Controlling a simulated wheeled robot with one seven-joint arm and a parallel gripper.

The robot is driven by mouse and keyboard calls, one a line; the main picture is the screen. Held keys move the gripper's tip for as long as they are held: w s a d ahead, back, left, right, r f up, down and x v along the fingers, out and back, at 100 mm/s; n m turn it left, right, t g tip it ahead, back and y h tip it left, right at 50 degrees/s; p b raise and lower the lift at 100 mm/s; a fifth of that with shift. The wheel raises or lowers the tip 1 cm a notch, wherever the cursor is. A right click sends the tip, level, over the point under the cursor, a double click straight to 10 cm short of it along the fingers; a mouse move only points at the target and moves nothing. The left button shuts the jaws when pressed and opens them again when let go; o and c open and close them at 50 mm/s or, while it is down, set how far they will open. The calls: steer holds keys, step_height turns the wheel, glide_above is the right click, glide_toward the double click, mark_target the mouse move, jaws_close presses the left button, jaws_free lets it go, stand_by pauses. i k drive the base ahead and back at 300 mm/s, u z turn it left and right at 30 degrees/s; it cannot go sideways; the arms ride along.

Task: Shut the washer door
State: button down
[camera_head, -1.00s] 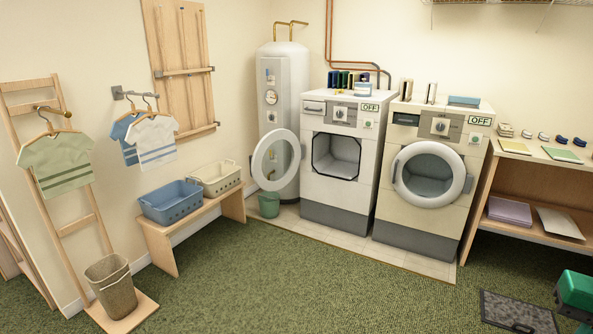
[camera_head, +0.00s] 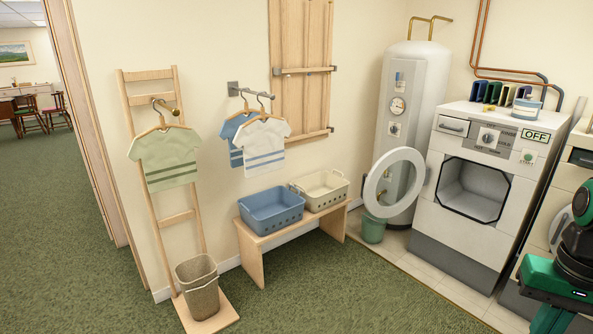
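The washer (camera_head: 462,238) is the white front-loading machine at the right, with an OFF label on its panel. Its round door (camera_head: 375,193), a white ring with a clear pane, stands swung wide open to the left of the square dark-rimmed opening (camera_head: 449,202). The door hangs in front of the white tank. Part of my green and black arm shows at the right edge, in front of the second machine. My gripper is not in the view, so its state is hidden.
A wooden bench (camera_head: 252,267) with a blue basket (camera_head: 271,209) and a cream basket (camera_head: 324,189) stands left of the door. A green bucket (camera_head: 373,229) sits below the door. A second machine (camera_head: 568,185) stands at the right edge. The green carpet (camera_head: 340,295) in front is clear.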

mark_target(421, 173)
steer(key=u, duration=0.2)
steer(key=i, duration=1.3)
steer(key=z, duration=0.2)
steer(key=i, duration=1.45)
steer(key=z, duration=0.45)
steer(key=i, duration=0.5)
steer(key=z, duration=0.15)
